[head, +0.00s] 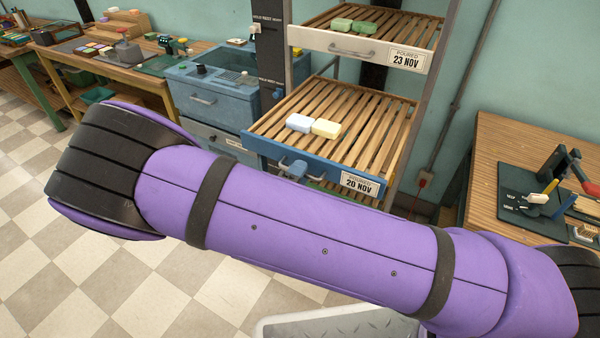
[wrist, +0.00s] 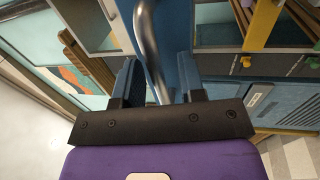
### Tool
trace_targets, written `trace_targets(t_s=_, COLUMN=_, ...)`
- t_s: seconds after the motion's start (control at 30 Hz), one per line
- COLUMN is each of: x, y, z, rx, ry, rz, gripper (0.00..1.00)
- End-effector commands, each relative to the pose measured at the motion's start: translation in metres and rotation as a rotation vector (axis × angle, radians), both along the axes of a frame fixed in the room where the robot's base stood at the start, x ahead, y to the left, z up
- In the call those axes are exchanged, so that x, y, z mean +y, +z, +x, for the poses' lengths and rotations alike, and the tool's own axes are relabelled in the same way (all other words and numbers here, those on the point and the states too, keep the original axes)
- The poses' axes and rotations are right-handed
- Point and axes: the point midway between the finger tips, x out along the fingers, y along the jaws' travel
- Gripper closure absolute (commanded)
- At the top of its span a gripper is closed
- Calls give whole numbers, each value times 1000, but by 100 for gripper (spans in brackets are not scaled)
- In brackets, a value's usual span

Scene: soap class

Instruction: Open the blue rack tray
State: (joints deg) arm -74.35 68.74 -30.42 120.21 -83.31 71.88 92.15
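The blue rack tray (head: 262,146) is the lower slatted tray, with a blue front and a "20 NOV" label. Its front appears to stand forward of the rack's left post. The tray's blue front (wrist: 178,45) is behind the handle. Contact is unclear.
An upper tray (head: 360,45) labelled "23 NOV" holds green bars. A blue-grey cabinet (head: 205,98) stands left of the rack. A wooden bench (head: 500,135) with tools is at the right, another bench (head: 110,50) at the far left. The checkered floor at left is clear.

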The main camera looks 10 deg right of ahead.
Motion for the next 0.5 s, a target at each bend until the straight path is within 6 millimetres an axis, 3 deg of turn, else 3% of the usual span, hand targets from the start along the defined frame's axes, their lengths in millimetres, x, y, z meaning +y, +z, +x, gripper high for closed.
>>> trace_targets(t_s=0.27, x=1, y=0, z=-1, rx=-1, ry=0, rz=-1, gripper=64)
trace_targets(t_s=0.5, x=18, y=-5, z=-24, rx=1, ry=3, rz=0, gripper=64)
